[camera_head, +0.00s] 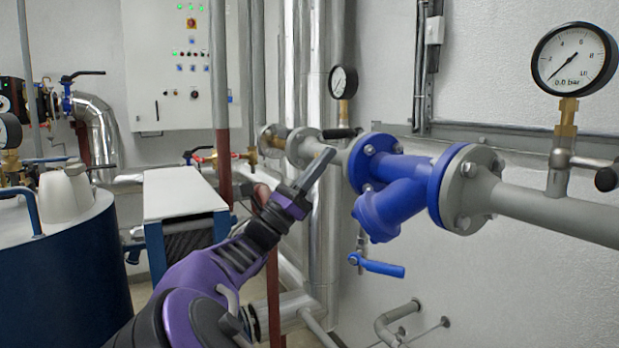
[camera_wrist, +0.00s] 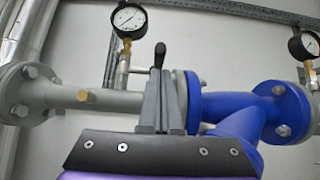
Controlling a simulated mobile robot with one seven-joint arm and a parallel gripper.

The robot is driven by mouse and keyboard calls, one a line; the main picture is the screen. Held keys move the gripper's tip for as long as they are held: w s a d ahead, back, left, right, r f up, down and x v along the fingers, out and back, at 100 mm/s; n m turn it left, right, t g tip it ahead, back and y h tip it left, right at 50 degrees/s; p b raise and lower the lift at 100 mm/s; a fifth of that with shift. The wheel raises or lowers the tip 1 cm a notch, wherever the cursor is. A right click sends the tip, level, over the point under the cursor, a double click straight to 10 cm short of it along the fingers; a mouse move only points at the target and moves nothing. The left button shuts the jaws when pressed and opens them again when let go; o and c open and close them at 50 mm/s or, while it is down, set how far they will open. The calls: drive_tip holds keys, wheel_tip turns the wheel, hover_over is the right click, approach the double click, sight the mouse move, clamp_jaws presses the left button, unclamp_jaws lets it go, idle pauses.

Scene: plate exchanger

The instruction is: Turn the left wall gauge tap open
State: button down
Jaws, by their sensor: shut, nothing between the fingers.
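The left wall gauge (camera_head: 343,82) is a round white dial on a stem above the grey pipe, left of the blue strainer. Its tap has a black handle (camera_head: 342,133) sticking out sideways below the dial. In the wrist view the gauge (camera_wrist: 129,18) is at the upper left, and the black handle (camera_wrist: 160,55) stands just above my fingertips. My gripper (camera_head: 325,158) is shut and empty, in front of the pipe and just below the handle in the head view. The shut fingers (camera_wrist: 163,78) hide part of the pipe; I cannot tell whether they touch the handle.
The blue strainer (camera_head: 395,190) and its flanges lie right of my gripper, with a blue-handled valve (camera_head: 377,266) below. A second gauge (camera_head: 575,60) is farther right. A vertical silver pipe (camera_head: 318,230) and a red-brown post (camera_head: 272,300) stand close to my arm.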

drive_tip(key=shift+w+d+r, duration=0.2)
drive_tip(key=shift+d+r, duration=0.1)
drive_tip(key=shift+r, duration=0.1)
drive_tip(key=shift+r+p, duration=0.15)
drive_tip(key=shift+p, duration=0.15)
